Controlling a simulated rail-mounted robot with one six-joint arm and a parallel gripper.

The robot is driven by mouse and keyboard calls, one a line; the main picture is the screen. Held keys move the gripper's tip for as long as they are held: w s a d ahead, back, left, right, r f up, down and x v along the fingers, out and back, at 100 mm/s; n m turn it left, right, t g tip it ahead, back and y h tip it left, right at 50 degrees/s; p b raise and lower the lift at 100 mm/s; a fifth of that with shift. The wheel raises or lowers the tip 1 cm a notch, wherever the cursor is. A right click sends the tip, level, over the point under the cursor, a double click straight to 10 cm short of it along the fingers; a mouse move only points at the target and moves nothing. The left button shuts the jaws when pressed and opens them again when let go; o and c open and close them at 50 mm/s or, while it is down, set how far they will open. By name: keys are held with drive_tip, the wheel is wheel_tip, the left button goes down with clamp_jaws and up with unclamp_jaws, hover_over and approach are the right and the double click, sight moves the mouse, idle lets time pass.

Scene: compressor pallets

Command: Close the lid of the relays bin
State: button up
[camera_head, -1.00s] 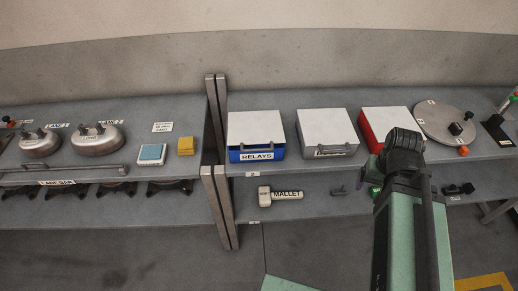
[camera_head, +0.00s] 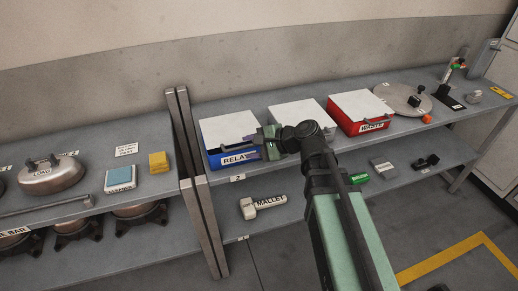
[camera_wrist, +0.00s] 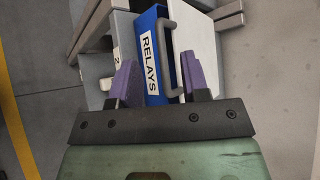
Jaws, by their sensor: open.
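The blue relays bin (camera_head: 221,158) stands on the upper shelf with its label facing front and a white lid (camera_head: 229,128) over it. In the wrist view the label side of the bin (camera_wrist: 152,85) lies beyond and between my purple fingers. A grey bar handle (camera_wrist: 172,50) runs along the bin beside the white lid (camera_wrist: 199,55). Contact cannot be told.
A grey bin (camera_head: 298,112) and a red bin (camera_head: 358,113) with white lids stand to the right. A post (camera_head: 184,135) rises left of the relays bin. A round plate (camera_head: 400,99) lies farther right.

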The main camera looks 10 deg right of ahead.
sight(230, 151)
drive_tip(key=b+x, duration=0.2)
drive_tip(key=x, duration=0.5)
drive_tip(key=shift+s+f, duration=0.1)
drive_tip(key=shift+a, duration=0.15)
clamp_jaws()
drive_tip(key=shift+b, duration=0.3)
wheel_tip(230, 151, down, 2)
drive_tip(key=shift+f+b, duration=0.1)
drive_tip(key=shift+b, duration=0.95)
unclamp_jaws()
